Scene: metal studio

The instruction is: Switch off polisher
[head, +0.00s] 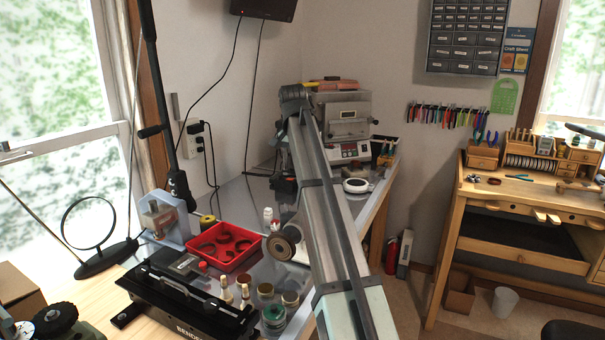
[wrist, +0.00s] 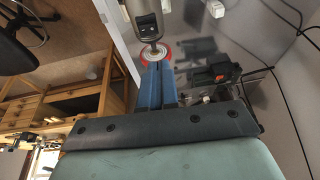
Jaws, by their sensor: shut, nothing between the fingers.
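In the wrist view my gripper (wrist: 156,68) has two blue fingers side by side, shut with nothing between them. Just past the fingertips is a grey metal cylinder (wrist: 140,10) with a small dark switch-like plate (wrist: 147,23) on its side, probably the polisher. Its narrow end points towards a white disc with a red rim (wrist: 152,56), close to the fingertips. I cannot tell whether the fingers touch either. A brown round wheel (head: 283,248) shows left of the arm.
The grey bench (head: 232,195) holds a red tray (head: 222,247), several jars, a black bender (head: 185,300) and a boxy machine (head: 344,112) at the back. In the wrist view a black device with a red part (wrist: 221,77) and cables lie right of the fingers.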

